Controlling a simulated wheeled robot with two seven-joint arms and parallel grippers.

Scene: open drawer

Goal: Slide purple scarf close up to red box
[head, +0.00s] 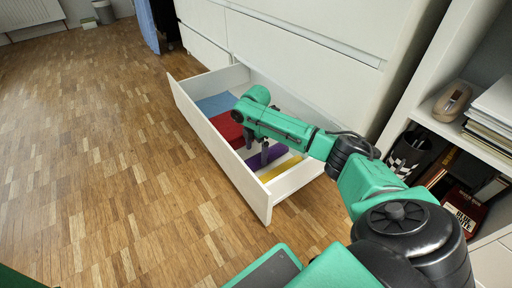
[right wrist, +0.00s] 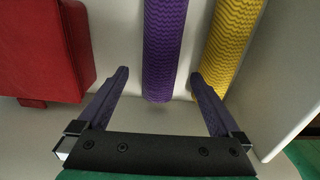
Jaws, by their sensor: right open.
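The purple scarf (head: 272,155) lies as a ribbed roll in the open drawer, between the red box and a yellow roll. In the right wrist view the purple scarf (right wrist: 164,50) runs away from me, its near end between my fingers. The red box (head: 226,128) is to its left; in the wrist view the red box (right wrist: 40,50) stands apart from the scarf across a strip of bare drawer floor. My right gripper (right wrist: 159,75) is open, with one finger in the gap by the box and the other by the yellow roll. My left gripper is not in view.
The yellow roll (head: 281,168) lies right of the scarf, near the drawer's end wall. A blue item (head: 215,103) lies beyond the red box. The drawer's front wall (head: 215,145) borders them. A shelf unit (head: 440,125) stands at the right. The wooden floor is clear.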

